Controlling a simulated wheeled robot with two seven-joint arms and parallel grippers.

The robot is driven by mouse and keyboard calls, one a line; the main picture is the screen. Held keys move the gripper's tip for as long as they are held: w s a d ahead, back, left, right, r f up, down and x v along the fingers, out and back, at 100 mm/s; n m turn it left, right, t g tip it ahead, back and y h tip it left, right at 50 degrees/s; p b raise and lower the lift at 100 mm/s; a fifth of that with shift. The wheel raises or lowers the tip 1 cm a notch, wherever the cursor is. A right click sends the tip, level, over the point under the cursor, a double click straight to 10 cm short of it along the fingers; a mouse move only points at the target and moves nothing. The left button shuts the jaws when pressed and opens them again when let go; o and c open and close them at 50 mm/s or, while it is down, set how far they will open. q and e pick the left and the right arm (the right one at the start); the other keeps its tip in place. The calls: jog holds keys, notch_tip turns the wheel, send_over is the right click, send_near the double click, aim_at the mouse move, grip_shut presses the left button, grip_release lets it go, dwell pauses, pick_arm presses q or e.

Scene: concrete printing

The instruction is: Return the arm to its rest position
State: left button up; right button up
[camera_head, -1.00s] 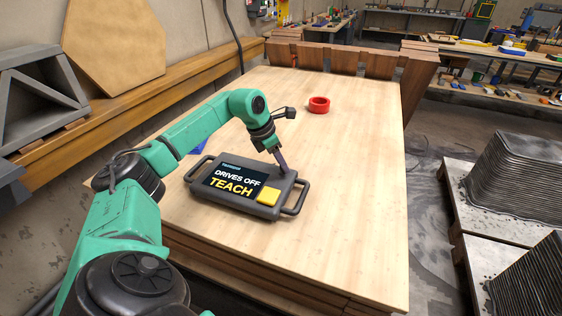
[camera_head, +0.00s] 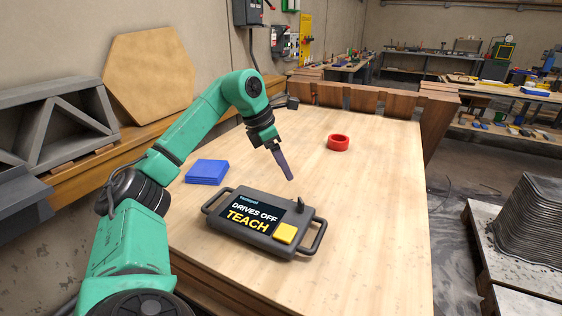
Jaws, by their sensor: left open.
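My left arm, green with black joints, comes in from the left and reaches over the wooden table (camera_head: 385,215). Its gripper (camera_head: 290,178) points down and hangs above the grey teach pendant, with nothing seen in it. The pendant (camera_head: 235,235) lies on the table below; its screen reads "DRIVES OFF TEACH". It has a yellow button (camera_head: 285,233), a small dark knob (camera_head: 300,205) and a handle at each end. The gripper is apart from the knob. The gap between the fingers is hard to see from this side. My right gripper is not in view.
A red ring (camera_head: 338,142) lies farther back. The table's right side is clear. A wooden ledge with a hexagonal panel (camera_head: 150,75) runs along the left wall. Layered grey prints (camera_head: 530,225) stand at the right.

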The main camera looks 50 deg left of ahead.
pick_arm(q)
jog(key=shift+s+a+r, duration=0.1)
jog(key=shift+s+r, duration=0.05)
jog(key=shift+r, duration=0.25)
